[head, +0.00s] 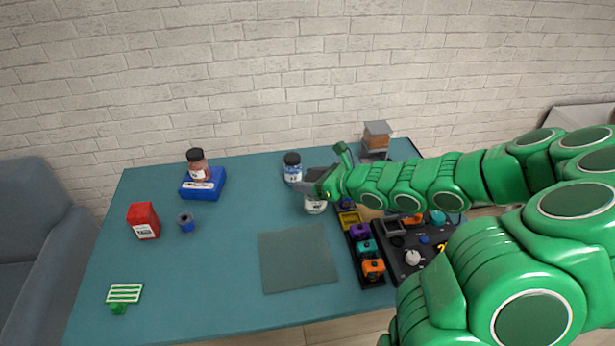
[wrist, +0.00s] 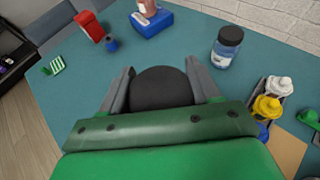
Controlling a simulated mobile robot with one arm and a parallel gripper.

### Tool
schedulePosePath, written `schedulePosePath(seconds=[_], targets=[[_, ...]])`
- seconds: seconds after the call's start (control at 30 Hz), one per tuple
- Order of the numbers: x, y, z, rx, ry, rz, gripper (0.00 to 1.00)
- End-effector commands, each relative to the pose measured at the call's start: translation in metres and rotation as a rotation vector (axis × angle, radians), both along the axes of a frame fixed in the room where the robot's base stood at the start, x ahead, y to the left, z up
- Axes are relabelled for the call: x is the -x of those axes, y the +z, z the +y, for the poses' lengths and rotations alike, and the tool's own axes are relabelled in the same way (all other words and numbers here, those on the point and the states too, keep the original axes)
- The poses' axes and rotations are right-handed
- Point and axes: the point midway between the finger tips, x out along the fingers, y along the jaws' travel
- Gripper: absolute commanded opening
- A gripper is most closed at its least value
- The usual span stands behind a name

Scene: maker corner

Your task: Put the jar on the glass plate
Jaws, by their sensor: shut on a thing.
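My gripper (head: 318,188) is shut on a jar (head: 315,206) at the back of the table, right of centre. The jar's pale lower body shows under the fingers in the head view. In the wrist view its round black lid (wrist: 162,88) sits between the two fingers (wrist: 160,80), and its body is hidden. I cannot tell whether its base touches the table. The glass plate (head: 298,258) is a flat, greenish square on the table, in front of the jar and slightly left. Nothing lies on it.
A reddish jar (head: 197,167) stands on a blue box (head: 203,187). A rack of coloured pots (head: 366,252) and a black tray (head: 414,260) lie right of the plate.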

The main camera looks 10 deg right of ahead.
Motion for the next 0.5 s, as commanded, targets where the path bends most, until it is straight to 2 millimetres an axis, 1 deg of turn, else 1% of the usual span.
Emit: schedulePosePath(seconds=[0.27, 0.5], targets=[[0.008, 0.004, 0.001, 0.005, 0.018, -0.001, 0.16], [0.020, 0.010, 0.009, 0.005, 0.093, -0.001, 0.16]])
